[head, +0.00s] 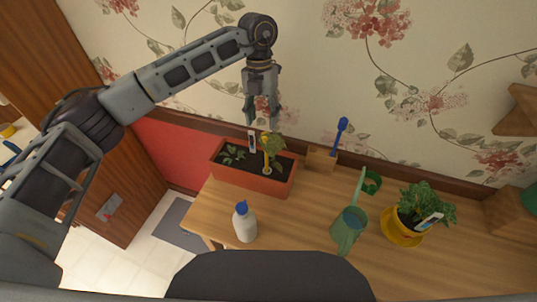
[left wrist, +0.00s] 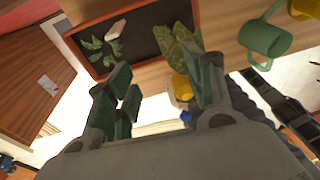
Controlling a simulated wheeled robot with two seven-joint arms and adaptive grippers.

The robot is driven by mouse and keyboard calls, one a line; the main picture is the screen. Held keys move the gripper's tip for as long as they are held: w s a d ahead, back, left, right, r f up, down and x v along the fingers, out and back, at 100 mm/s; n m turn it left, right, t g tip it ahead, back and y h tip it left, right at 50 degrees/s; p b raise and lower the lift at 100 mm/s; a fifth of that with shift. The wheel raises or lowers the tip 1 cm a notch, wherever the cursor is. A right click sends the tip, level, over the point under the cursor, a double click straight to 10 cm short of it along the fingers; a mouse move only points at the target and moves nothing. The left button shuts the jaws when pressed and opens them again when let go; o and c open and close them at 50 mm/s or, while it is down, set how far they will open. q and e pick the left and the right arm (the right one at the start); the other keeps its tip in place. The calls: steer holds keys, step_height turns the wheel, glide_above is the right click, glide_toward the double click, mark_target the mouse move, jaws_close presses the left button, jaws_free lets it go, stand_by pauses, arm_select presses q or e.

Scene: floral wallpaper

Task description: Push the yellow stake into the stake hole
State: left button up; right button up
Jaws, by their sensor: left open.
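The yellow stake (head: 265,150) stands upright at the right part of the terracotta planter (head: 250,184), beside a leafy plant (head: 276,144). A small pale ring shows around the stake's foot; whether it is the stake hole, and how deep the stake sits, I cannot tell. My left gripper (head: 262,118) hangs fingers down above the planter, open and empty, apart from the stake. In the left wrist view the yellow stake (left wrist: 181,87) shows between the spread fingers, nearer the right one, partly beside leaves. My right gripper is not in view.
A white bottle with a blue cap (head: 244,224) stands in front of the planter. A green watering can (head: 348,228), a potted plant (head: 420,205) and a blue-handled tool (head: 340,135) are to the right. The floral wall is close behind. The table's right front is clear.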

arm_select(q)
steer(key=shift+d+r, duration=0.15)
steer(key=shift+r, duration=0.3)
steer(key=shift+r+p, duration=0.85)
steer(key=shift+r, duration=0.6)
steer(key=shift+s+f, duration=0.1)
steer(key=shift+s, duration=0.05)
